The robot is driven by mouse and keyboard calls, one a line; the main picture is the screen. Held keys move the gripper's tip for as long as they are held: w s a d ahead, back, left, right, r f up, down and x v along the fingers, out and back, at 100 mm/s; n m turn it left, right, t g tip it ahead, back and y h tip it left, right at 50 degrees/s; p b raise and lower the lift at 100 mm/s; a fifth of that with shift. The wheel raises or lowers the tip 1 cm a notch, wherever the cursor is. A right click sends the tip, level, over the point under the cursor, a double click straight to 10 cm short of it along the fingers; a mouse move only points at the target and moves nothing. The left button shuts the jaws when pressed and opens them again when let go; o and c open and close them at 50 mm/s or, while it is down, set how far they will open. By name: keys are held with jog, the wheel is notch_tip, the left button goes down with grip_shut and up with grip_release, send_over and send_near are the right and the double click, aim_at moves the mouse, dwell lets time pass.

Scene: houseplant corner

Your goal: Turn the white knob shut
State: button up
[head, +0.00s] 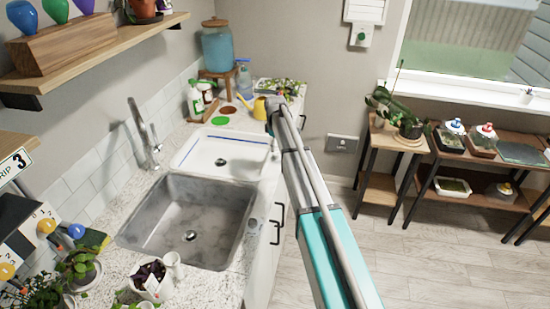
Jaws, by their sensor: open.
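I cannot make out a clear white knob in the head view. A white wall box (361,36) carries a small green round part, not a white one. My gripper (273,112) is at the far end of my arm, above the right edge of the counter near the yellow watering can (260,109). Its fingers are small and dark here, and it appears open and empty.
The grey sink (190,257) and white basin (219,165) lie left of my arm, with a faucet (144,135) behind. A blue water tank (217,47) stands at the back. Plants and a wooden bench (423,158) stand right. The floor between is clear.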

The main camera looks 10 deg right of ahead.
aim_at(276, 153)
jog(key=shift+f+b, duration=2)
jog(key=shift+f, duration=0.25)
jog(key=c, duration=1.1)
jog(key=shift+a, duration=0.1)
